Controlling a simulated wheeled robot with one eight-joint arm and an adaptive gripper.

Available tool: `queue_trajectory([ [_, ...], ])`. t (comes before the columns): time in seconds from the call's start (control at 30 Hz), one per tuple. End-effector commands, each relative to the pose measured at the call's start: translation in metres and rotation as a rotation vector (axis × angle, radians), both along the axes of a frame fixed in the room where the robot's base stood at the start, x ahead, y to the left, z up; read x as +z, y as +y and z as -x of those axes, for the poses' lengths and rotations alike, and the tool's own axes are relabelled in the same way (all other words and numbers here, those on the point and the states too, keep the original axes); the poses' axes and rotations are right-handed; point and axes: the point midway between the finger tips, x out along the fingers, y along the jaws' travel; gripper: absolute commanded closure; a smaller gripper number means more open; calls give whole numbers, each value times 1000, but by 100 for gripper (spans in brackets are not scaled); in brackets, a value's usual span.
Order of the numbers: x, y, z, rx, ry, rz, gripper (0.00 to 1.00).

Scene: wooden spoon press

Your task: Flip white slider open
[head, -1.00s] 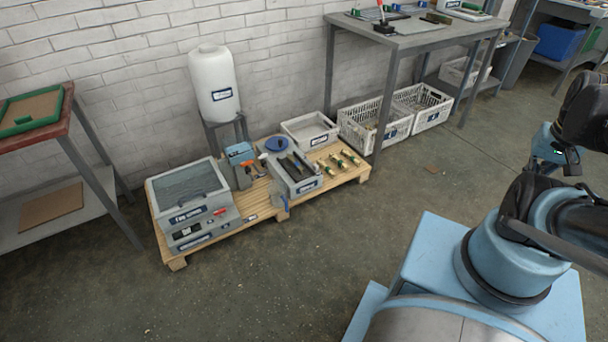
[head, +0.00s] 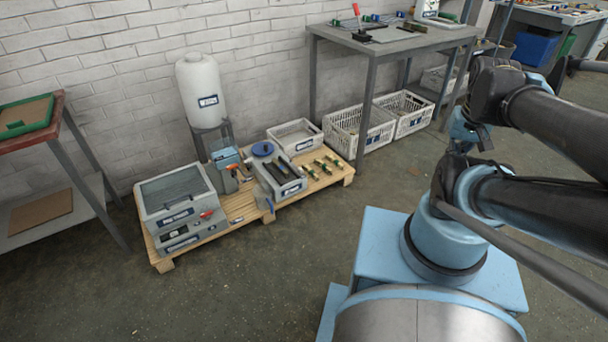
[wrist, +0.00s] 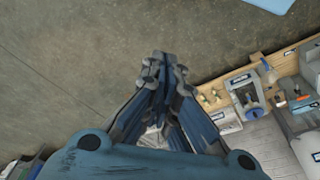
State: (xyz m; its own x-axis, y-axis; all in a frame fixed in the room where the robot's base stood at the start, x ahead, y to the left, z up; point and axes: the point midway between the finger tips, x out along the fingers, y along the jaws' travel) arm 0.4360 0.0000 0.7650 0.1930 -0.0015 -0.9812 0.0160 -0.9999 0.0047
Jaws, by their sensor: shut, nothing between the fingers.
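I cannot make out a white slider for certain. In the head view, a grey box unit with a clear lid (head: 178,193) stands at the left end of the pallet. Its front has a red part (head: 207,214) and a small black panel with white marks (head: 175,232), too small to read. My gripper (wrist: 162,62) is shut and empty in the wrist view, over bare floor. It is well away from the pallet, touching nothing.
The wooden pallet (head: 236,208) also carries a blue-topped device (head: 225,160), a grey tray unit (head: 278,180) and several small brass-coloured parts. A white tank (head: 200,85) stands behind. A grey table (head: 390,42) is at the back right. The floor (head: 240,290) in front is clear.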

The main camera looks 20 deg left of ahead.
Motion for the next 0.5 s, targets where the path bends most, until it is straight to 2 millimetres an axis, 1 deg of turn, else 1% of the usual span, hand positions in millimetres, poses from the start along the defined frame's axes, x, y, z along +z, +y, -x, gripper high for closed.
queue_trajectory([
  [0.07,2,1,-1,-15,-1,-5,100],
  [0.17,9,5,-14,-58,-1,-17,100],
  [0.27,19,10,-32,-123,-2,-36,100],
  [0.5,38,28,-83,-308,-2,-87,100],
])
